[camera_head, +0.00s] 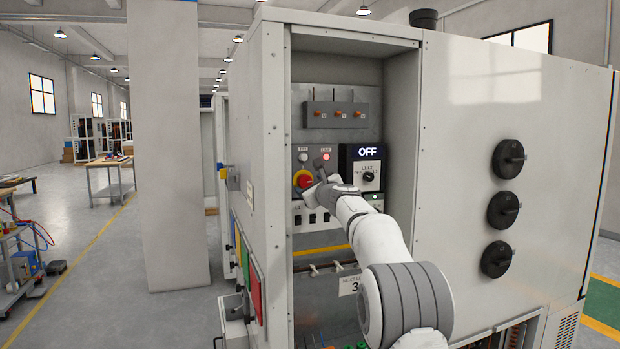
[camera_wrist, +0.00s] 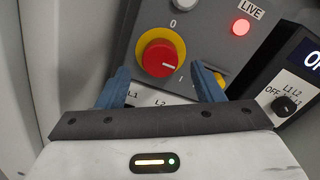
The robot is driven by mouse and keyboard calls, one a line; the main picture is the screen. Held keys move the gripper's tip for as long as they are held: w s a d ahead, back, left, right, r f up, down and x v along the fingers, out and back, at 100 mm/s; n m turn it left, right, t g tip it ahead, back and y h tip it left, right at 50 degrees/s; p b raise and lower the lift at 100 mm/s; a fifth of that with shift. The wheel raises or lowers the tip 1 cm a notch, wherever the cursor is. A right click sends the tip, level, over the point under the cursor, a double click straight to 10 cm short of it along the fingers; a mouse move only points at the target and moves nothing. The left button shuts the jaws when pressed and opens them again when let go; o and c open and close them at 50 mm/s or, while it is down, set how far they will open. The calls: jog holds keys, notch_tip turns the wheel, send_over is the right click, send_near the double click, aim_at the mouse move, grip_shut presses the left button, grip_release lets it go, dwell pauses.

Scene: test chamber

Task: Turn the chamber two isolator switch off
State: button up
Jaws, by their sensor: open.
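The isolator switch is a red rotary knob on a yellow disc, on a grey panel inside the open cabinet bay. It shows in the head view (camera_head: 302,179) and in the wrist view (camera_wrist: 159,58). Its pale pointer mark is directed to the lower right, toward the "I" label; a "0" label is above the knob. My gripper (camera_wrist: 160,85) is open, with one blue finger on each side below the knob, and nothing is between them. In the head view my gripper (camera_head: 318,190) is just at the knob's lower right. Contact with the knob cannot be told.
A red lamp labelled LIVE (camera_wrist: 240,27) is lit on the panel. A black meter box reading OFF (camera_head: 368,152) with a selector knob (camera_head: 369,176) stands close on the right. The cabinet's left wall (camera_head: 268,120) bounds the bay. Three black rotary handles (camera_head: 508,158) are on the outer panel.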

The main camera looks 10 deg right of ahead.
aim_at(305, 181)
jog(key=shift+p+x, duration=0.55)
jog(key=shift+x, duration=0.6)
jog(key=c, duration=0.9)
jog(key=shift+d, duration=0.1)
jog(key=shift+c, duration=0.4)
